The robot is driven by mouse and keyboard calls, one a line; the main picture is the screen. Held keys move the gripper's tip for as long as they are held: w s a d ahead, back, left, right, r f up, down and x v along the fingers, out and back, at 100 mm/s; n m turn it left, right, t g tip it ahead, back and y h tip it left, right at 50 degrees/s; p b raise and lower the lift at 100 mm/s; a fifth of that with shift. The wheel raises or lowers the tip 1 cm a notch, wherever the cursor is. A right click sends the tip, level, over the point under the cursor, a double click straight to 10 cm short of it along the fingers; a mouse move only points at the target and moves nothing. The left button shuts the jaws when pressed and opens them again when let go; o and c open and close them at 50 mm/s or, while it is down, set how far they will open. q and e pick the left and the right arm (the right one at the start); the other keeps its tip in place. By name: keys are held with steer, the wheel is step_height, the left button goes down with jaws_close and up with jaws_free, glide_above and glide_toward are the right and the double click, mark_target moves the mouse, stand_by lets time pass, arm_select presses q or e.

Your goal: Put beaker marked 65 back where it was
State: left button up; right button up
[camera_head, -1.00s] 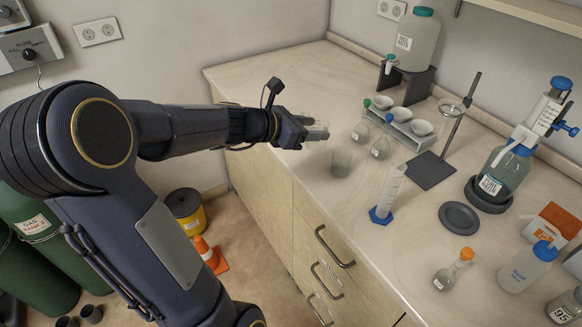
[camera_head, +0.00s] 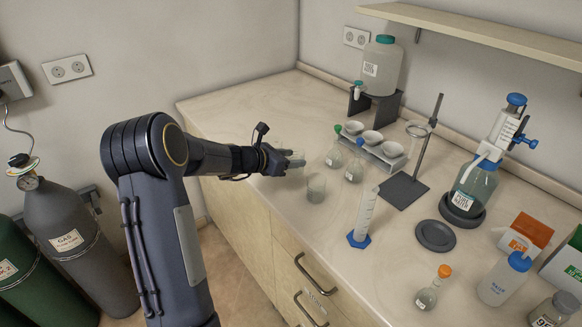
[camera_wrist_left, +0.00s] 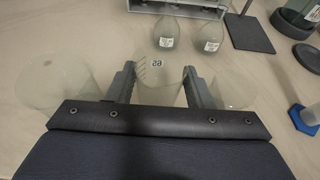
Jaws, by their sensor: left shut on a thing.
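The beaker marked 65 (camera_wrist_left: 157,66) is clear glass and stands between the two fingers of my left gripper (camera_wrist_left: 158,85) in the left wrist view. The gripper (camera_head: 296,160) is shut on it at the bench's left front in the head view, where the beaker is hard to make out. Another clear beaker (camera_head: 316,188) stands just in front and to the right of the gripper; in the wrist view a beaker (camera_wrist_left: 236,92) shows right of the fingers. A further glass beaker (camera_wrist_left: 55,80) shows left of the fingers. My right gripper is not in view.
Two small flasks (camera_head: 353,170) and a rack with white cups (camera_head: 390,158) stand just behind. A graduated cylinder (camera_head: 364,217) with a blue base and a stand (camera_head: 404,190) are to the right. The bench's back left (camera_head: 265,105) is clear.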

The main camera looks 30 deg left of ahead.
arm_select(q)
steer(key=shift+w+f, duration=0.15)
steer(key=shift+f, duration=1.6)
steer(key=shift+f+b, duration=0.1)
steer(key=shift+b, duration=0.2)
steer(key=o, duration=1)
steer(key=shift+o, duration=0.2)
